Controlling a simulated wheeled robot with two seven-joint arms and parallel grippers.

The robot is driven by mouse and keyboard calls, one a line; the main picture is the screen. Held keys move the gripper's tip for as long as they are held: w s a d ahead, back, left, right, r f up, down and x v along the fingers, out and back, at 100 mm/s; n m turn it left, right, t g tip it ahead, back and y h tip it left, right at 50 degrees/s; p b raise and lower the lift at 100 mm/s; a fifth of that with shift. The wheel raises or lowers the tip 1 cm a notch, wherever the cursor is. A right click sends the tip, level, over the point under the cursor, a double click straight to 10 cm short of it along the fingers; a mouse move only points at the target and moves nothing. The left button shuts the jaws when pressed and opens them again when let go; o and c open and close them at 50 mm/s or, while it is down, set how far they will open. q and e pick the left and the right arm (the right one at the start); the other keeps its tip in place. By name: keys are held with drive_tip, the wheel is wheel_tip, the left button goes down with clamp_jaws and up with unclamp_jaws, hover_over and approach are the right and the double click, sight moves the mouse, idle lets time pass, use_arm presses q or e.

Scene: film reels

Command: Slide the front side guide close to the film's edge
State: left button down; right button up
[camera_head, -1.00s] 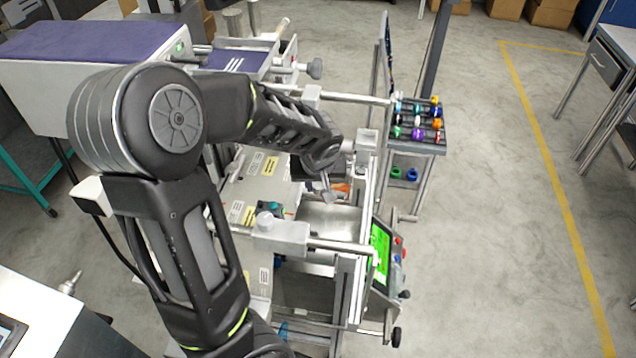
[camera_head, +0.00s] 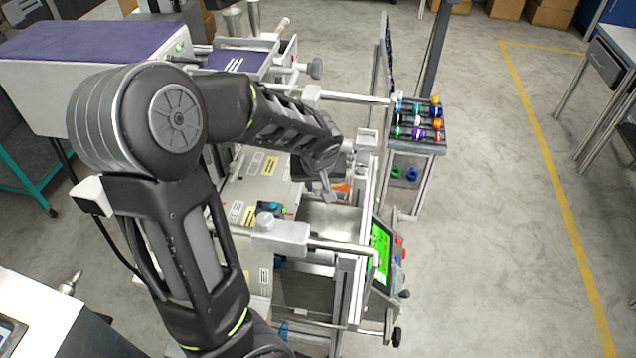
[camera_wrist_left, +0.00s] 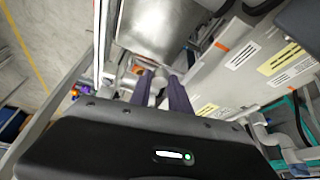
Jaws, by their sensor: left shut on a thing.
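My left gripper (camera_head: 326,184) reaches down over the machine from the left and is largely hidden behind its own wrist in the head view. In the left wrist view its two dark fingers (camera_wrist_left: 159,92) are shut on a small grey, rounded part (camera_wrist_left: 157,84), which appears to belong to the side guide. A smooth silver sheet (camera_head: 330,222) lies close in front of the gripper; it also shows in the left wrist view (camera_wrist_left: 160,25). I cannot tell whether it is film or a metal plate, nor the gap between guide and film edge. My right gripper is not in view.
A grey block with a round knob (camera_head: 282,236) sits on a rod nearer me. A green touchscreen (camera_head: 380,248) stands at the machine's right side. A rack of coloured rolls (camera_head: 420,122) stands farther right. Open floor lies right of the machine.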

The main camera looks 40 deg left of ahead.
use_arm(q)
drive_tip(key=shift+s+a+b, duration=0.4)
drive_tip(key=shift+a+b, duration=0.2)
drive_tip(key=shift+a, duration=0.1)
drive_tip(key=c, duration=1.5)
unclamp_jaws()
drive_tip(key=v, duration=0.7)
drive_tip(key=shift+r, duration=0.4)
drive_tip(key=shift+s+d, duration=0.1)
